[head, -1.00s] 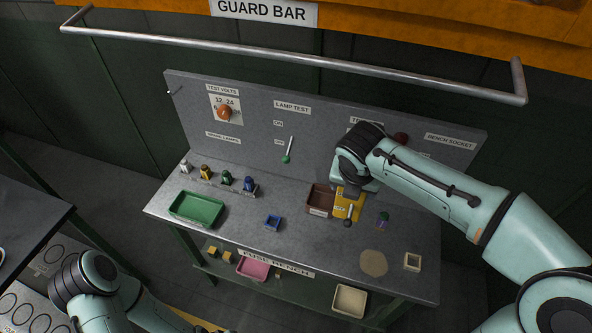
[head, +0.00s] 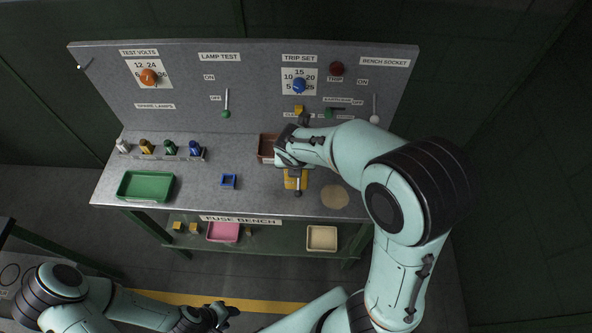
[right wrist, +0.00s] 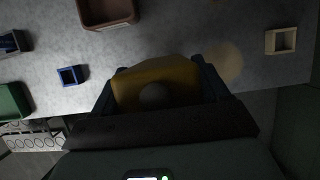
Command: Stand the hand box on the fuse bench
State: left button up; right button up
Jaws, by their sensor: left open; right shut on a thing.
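The yellow hand box (head: 295,181), with a dark round knob, is between the fingers of my right gripper (head: 289,163). The right wrist view shows the box (right wrist: 150,75) with a finger on either side, so the right gripper is shut on it. The box appears over the front half of the fuse bench (head: 112,188), a grey metal top with an upright back panel. I cannot tell whether its underside touches the bench. My left gripper (head: 222,312) is open and empty at the bottom of the head view, away from the bench.
A brown tray (head: 267,149) is behind and left of the box. A blue square holder (head: 228,181) and a green tray (head: 146,186) lie further left. A pale round patch (head: 335,196) is to the right. A cream square holder (right wrist: 281,40) shows in the wrist view.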

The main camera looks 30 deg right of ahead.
aim_at(290, 183)
jog(key=f, duration=0.2)
jog(key=f+b, duration=0.1)
jog(key=shift+w+f, duration=0.25)
jog(key=shift+f, duration=0.05)
pick_arm(q)
jog(key=shift+s+f, duration=0.55)
jog(key=shift+f, duration=0.05)
pick_arm(e)
jog(key=shift+s, duration=0.15)
pick_arm(q)
jog(key=shift+w, duration=0.1)
